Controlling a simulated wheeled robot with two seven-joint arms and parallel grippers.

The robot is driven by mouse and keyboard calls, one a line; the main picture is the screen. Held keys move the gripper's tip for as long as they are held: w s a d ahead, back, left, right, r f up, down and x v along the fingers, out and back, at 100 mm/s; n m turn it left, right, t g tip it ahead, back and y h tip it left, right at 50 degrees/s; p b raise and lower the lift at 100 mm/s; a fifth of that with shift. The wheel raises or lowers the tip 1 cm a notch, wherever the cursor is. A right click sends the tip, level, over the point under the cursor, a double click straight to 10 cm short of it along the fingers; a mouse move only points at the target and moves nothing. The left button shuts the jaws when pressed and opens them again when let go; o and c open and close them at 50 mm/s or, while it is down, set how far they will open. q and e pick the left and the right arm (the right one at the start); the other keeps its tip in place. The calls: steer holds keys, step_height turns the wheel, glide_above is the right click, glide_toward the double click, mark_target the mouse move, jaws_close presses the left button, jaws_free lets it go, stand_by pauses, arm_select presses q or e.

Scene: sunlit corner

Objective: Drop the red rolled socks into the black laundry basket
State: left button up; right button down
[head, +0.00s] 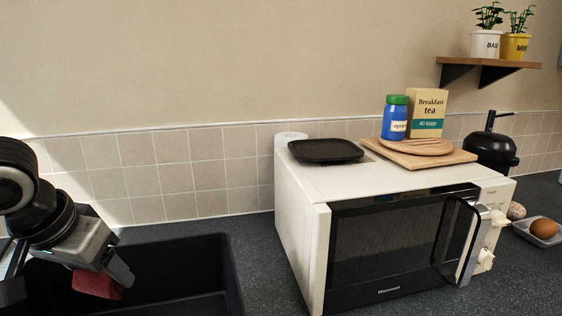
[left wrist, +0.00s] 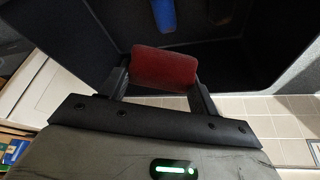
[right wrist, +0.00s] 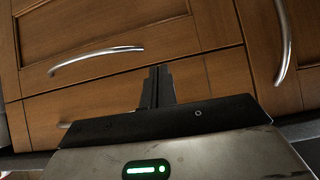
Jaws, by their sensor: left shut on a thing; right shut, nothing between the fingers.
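The red rolled socks (head: 96,284) are held in my left gripper (head: 112,277) over the left part of a black open container (head: 228,262). In the left wrist view the red roll (left wrist: 164,68) lies crosswise between the two fingers, with the container's dark inside (left wrist: 95,30) beyond it. The container's rim looks about level with the countertop; I cannot tell whether it is the laundry basket or a sink. My right gripper (right wrist: 157,85) is shut and empty in front of wooden cabinet fronts, and it is not in the head view.
A blue thing (left wrist: 164,14) shows inside the container. A white microwave (head: 300,235) stands right of it, bearing a black plate (head: 325,150), boards and a blue jar (head: 394,118). A tiled wall (head: 160,180) runs behind. Wooden drawers with metal handles (right wrist: 97,60) face my right gripper.

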arm_select(q)
steer(key=o, duration=1)
steer(key=shift+r, duration=0.1)
steer(key=v, duration=1.5)
steer(key=shift+s+r, duration=0.2)
steer(key=shift+r, duration=0.15)
